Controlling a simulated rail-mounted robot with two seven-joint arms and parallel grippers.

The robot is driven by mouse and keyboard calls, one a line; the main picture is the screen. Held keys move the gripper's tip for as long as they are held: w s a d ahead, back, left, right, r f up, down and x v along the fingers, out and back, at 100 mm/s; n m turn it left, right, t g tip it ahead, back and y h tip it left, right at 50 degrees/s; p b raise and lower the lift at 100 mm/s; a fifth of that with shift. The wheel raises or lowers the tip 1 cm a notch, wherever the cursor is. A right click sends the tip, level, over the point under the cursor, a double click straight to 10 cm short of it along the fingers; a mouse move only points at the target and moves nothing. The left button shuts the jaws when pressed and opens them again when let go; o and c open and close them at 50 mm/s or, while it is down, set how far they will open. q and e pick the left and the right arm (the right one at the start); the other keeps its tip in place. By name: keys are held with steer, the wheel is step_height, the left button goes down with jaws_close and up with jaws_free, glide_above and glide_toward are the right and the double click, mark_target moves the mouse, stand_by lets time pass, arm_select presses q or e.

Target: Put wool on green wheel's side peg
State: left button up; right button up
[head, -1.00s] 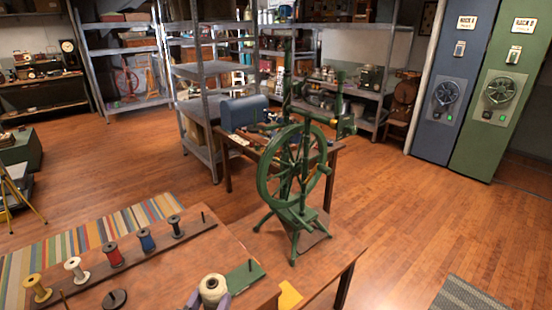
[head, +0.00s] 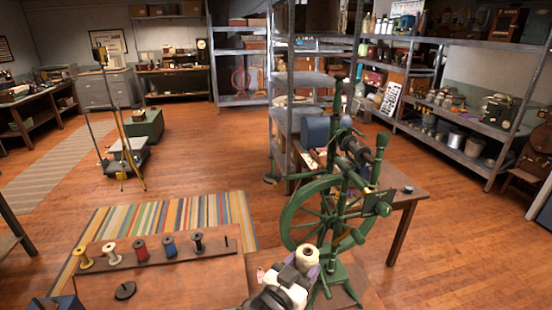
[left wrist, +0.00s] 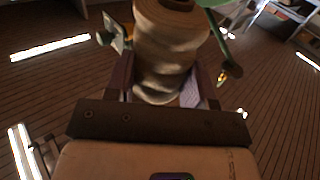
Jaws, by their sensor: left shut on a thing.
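The wool (head: 307,257) is a cream spool in the head view, at the lower front of the green spinning wheel (head: 288,222). My left gripper (head: 304,268) is shut on the wool, with a finger on each side. In the left wrist view the wool (left wrist: 166,45) fills the top middle between the purple fingers of my left gripper (left wrist: 164,80). A green bar (left wrist: 219,38) of the wheel shows just right of the wool there. I cannot make out the side peg clearly. The wool is not seen on any peg. My right gripper is not in view.
A rack (head: 215,252) with several coloured spools lies on the wooden table at the lower left. A dark round disc (head: 125,290) lies in front of it. A second table (head: 407,195) stands behind the wheel. Open floor (head: 460,255) lies to the right.

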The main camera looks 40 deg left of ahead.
arm_select(q)
steer(key=w+a+r+n+y+p, duration=0.1)
steer(key=w+a+r+p, duration=0.3)
steer(key=r, duration=0.4)
steer(key=w+a+r+n+y+p, duration=0.1)
steer(key=w+a+r+y+p, duration=0.1)
steer(key=w+a+r+p, duration=0.2)
steer(key=w+a+r+n+y+p, duration=0.1)
steer(key=w+a+r+p, duration=0.3)
steer(key=a+r+p, duration=0.4)
steer(key=a+r, duration=0.3)
steer(key=r, duration=0.1)
steer(key=shift+w+a+g+y, duration=0.2)
steer(key=shift+a+g+y, duration=0.05)
steer(key=shift+g+y, duration=0.15)
steer(key=shift+f, duration=0.2)
steer(key=shift+f, duration=0.2)
